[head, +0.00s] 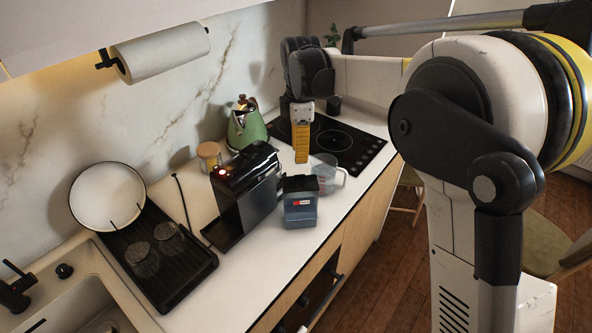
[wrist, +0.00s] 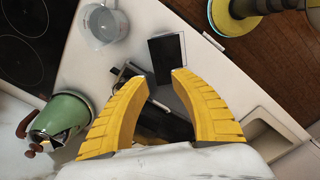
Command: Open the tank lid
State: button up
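The tank (head: 301,210) is a blue-grey see-through box with a black lid (head: 299,184) on top. It stands on the counter beside the black coffee machine (head: 246,186). In the wrist view a dark rectangular panel (wrist: 167,55), seemingly the tank lid, lies just beyond my fingertips; I cannot tell whether it is fully shut. My gripper (head: 301,160) points down just above the tank. In the wrist view its yellow fingers (wrist: 160,76) are apart with nothing held between them. The coffee machine (wrist: 160,124) lies partly hidden below and between the fingers.
A clear measuring jug (head: 326,174) stands close behind the tank. A green kettle (head: 246,124) and the black cooktop (head: 335,140) are farther back. A drying tray (head: 160,255) with glasses and a white plate (head: 107,196) are at left. The counter's front strip is clear.

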aim_at(300, 175)
notch_tip(300, 175, down, 8)
jog(key=shift+f+b, duration=0.25)
jog(key=shift+b, duration=0.35)
jog(key=shift+c, duration=0.4)
grip_shut()
